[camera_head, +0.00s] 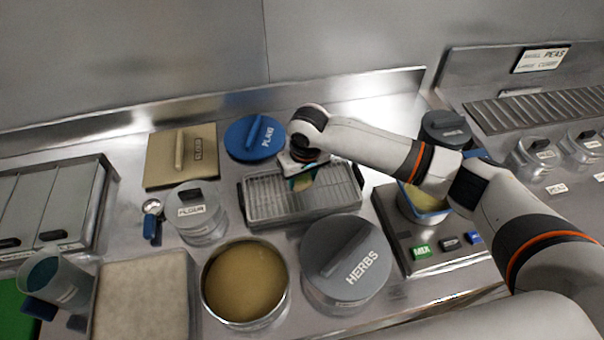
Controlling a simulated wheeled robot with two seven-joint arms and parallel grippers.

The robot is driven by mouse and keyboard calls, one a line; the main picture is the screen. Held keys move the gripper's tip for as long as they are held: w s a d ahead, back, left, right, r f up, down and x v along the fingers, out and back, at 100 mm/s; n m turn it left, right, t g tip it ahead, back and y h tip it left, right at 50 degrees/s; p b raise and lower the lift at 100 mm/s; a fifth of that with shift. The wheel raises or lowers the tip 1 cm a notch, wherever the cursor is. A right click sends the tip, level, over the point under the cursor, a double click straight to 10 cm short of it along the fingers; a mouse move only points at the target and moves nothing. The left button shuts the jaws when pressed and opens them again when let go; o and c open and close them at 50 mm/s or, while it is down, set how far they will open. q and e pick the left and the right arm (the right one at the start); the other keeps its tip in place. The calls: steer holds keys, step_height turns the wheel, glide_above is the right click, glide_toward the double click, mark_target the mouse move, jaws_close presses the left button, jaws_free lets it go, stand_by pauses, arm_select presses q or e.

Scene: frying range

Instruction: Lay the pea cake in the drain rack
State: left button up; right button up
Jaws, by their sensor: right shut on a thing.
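The drain rack (262,207), a grey tray with a wire grid, sits in the middle of the steel counter. My right arm reaches in from the right, and my right gripper (301,178) points down over the rack's back middle part. It is shut on a small yellow-green piece (302,184), which looks like the pea cake. The gripper hides much of the piece, and I cannot tell whether it touches the grid. The rest of the grid that shows is bare. My left gripper is out of view.
A blue-lidded PLAIN container (254,138) and a tan lid (181,157) stand behind. A FLOUR jar (197,214) is left of the rack. A pot of brownish-yellow contents (245,283) and the HERBS container (346,262) stand in front. A MIX button unit (421,252) is at right.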

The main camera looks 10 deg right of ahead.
steer(key=shift+f, duration=0.5)
steer(key=shift+s+f, duration=0.1)
steer(key=shift+f, duration=0.3)
steer(key=o, duration=0.8)
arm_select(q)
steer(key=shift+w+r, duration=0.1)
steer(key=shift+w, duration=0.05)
arm_select(e)
steer(key=shift+o, duration=0.2)
